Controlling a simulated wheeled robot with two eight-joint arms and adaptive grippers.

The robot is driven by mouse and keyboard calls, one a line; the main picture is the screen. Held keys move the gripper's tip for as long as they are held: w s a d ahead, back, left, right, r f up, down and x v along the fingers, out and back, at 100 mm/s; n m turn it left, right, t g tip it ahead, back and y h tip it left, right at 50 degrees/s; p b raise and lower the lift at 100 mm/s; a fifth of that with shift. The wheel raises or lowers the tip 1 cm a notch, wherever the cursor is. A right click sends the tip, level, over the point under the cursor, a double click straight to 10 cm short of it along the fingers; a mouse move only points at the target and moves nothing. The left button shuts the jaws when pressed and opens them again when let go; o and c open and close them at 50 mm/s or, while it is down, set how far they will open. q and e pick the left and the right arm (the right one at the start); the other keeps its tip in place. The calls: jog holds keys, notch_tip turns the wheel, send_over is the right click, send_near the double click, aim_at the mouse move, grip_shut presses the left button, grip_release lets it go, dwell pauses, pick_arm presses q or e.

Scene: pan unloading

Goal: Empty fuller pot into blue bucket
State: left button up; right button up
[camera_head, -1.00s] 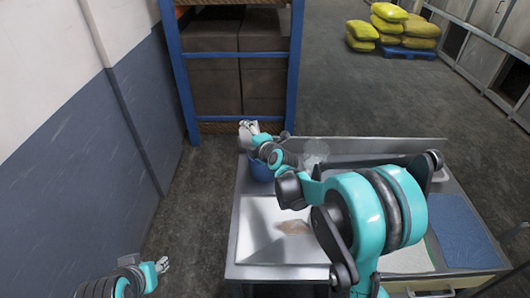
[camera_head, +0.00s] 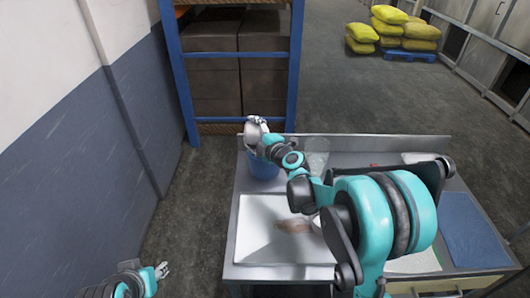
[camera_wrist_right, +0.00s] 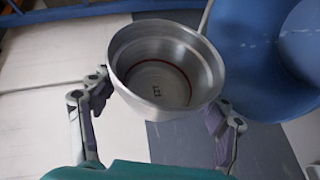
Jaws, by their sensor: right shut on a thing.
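My right gripper (camera_head: 257,123) is at the back left of the table. It is shut on a grey metal pot (camera_head: 257,141), above and close to the blue bucket (camera_head: 263,170). In the right wrist view the pot (camera_wrist_right: 166,72) sits between the two fingers (camera_wrist_right: 158,118), its mouth facing the camera. Its inside shows bare metal, a thin red ring and a small dark mark on the bottom. The blue bucket (camera_wrist_right: 246,58) is beside it at the upper right. My left gripper (camera_head: 162,270) hangs at the lower left, away from the table; its fingers are too small to judge.
A white tray (camera_head: 252,240) with a brown patch lies at the front of the table. A clear container (camera_head: 316,152) stands right of the bucket. A blue mat (camera_head: 472,230) lies at the right. A blue-framed rack (camera_head: 178,75) with boxes stands behind.

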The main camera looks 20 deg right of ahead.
jog(key=r+n+p, duration=0.1)
jog(key=a+r+g+p, duration=0.1)
jog(key=p, duration=0.1)
jog(key=shift+w+a+n+h, duration=0.1)
jog(key=shift+a+n+h, duration=0.15)
jog(key=shift+n+h, duration=0.15)
jog(key=shift+a+f+n, duration=0.15)
jog(key=shift+f+n, duration=0.15)
jog(key=shift+f, duration=0.15)
jog(key=shift+f+h, duration=0.25)
jog(key=shift+h, duration=0.05)
